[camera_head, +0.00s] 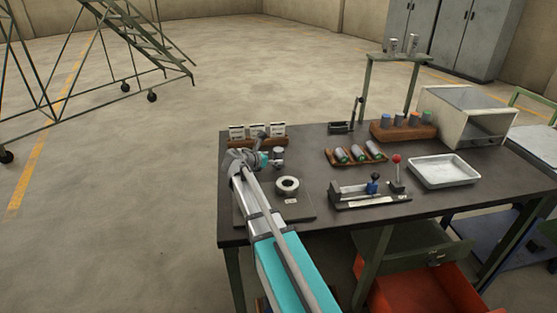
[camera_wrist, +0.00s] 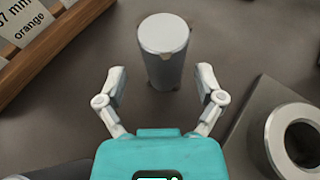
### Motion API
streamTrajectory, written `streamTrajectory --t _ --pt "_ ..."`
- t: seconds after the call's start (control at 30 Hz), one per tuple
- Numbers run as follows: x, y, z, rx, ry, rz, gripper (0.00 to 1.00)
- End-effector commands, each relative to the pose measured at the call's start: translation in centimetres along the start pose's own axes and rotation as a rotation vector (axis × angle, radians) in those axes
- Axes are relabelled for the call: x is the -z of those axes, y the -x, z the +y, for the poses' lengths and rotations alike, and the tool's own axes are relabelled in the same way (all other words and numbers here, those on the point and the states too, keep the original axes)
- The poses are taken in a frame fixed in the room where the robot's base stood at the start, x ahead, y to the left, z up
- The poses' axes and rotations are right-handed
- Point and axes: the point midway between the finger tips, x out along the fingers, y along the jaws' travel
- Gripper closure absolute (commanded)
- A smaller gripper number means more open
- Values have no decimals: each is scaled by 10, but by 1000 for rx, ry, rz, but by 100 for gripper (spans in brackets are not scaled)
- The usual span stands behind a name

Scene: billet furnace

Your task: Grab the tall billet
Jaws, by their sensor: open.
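The tall billet (camera_wrist: 165,58) is a plain grey cylinder standing upright on the dark bench top, in the upper middle of the wrist view. My gripper (camera_wrist: 162,78) is open, with one finger to the left and one to the right of the billet's lower part in the picture. Clear gaps show between the fingers and the billet, and nothing is held. In the head view my gripper (camera_head: 264,160) is over the left part of the bench, and my arm hides part of that area.
A thick metal ring (camera_head: 288,186) lies on a flat plate near my arm; it also shows in the wrist view (camera_wrist: 298,140). A wooden label rack (camera_wrist: 40,45) stands close on the left. Farther right are a clamp fixture (camera_head: 362,192) and a metal tray (camera_head: 443,171).

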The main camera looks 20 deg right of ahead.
Motion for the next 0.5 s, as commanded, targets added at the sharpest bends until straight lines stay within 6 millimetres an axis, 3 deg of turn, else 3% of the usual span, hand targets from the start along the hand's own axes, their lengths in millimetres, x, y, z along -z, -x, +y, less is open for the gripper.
streamTrajectory --t 0.5 --pt "6 -48 -4 2 -1 0 13"
